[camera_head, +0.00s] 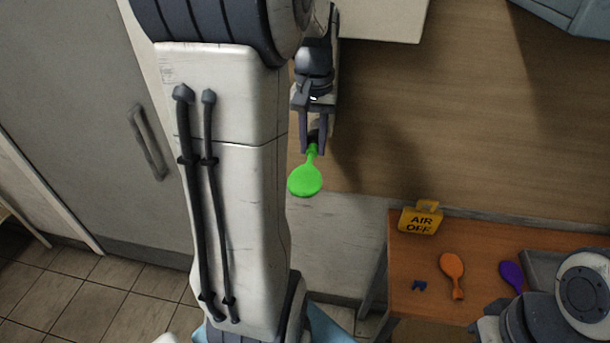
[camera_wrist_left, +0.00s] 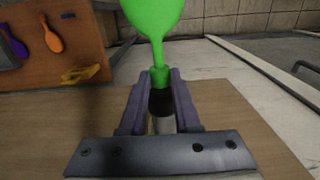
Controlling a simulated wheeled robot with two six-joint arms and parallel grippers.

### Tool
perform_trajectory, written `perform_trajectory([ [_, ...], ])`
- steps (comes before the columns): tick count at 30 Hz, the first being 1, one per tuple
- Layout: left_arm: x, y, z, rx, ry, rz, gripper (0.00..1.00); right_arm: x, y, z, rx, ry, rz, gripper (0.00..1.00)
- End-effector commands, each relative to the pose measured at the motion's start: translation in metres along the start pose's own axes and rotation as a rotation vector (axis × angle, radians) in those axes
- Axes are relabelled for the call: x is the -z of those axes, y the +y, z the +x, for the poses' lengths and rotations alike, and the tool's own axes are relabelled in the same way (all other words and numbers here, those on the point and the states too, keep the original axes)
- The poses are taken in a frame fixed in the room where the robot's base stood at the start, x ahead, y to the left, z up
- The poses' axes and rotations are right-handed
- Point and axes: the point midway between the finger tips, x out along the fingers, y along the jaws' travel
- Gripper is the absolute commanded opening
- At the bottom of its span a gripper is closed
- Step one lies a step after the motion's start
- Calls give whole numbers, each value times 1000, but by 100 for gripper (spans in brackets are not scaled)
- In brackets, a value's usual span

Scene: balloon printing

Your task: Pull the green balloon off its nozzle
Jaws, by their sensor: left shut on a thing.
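The green balloon (camera_head: 305,180) hangs flat and limp below my left gripper (camera_head: 312,149) in the head view. My left gripper is shut on the balloon's neck, with a finger on each side. In the left wrist view the green balloon (camera_wrist_left: 154,14) extends away from the fingertips (camera_wrist_left: 160,76). A dark and pale cylindrical piece (camera_wrist_left: 161,103), which looks like the nozzle, lies between the fingers in line with the balloon's mouth. I cannot tell whether the mouth is around it or only against it. My right gripper is not in view.
A wooden table (camera_head: 403,285) holds a yellow "AIR OFF" sign (camera_head: 420,219), an orange balloon (camera_head: 453,272), a purple balloon (camera_head: 512,275) and a small dark blue piece (camera_head: 419,286). A grey tray (camera_head: 541,262) is at its right. A large wooden surface (camera_head: 450,120) lies behind.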

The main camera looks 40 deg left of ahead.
Motion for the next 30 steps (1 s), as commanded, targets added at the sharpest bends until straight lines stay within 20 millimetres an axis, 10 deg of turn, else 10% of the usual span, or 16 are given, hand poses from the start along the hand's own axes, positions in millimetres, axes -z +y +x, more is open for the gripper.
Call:
perform_trajectory([
  [30,-14,0,-5,0,0,0,0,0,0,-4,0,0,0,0],
])
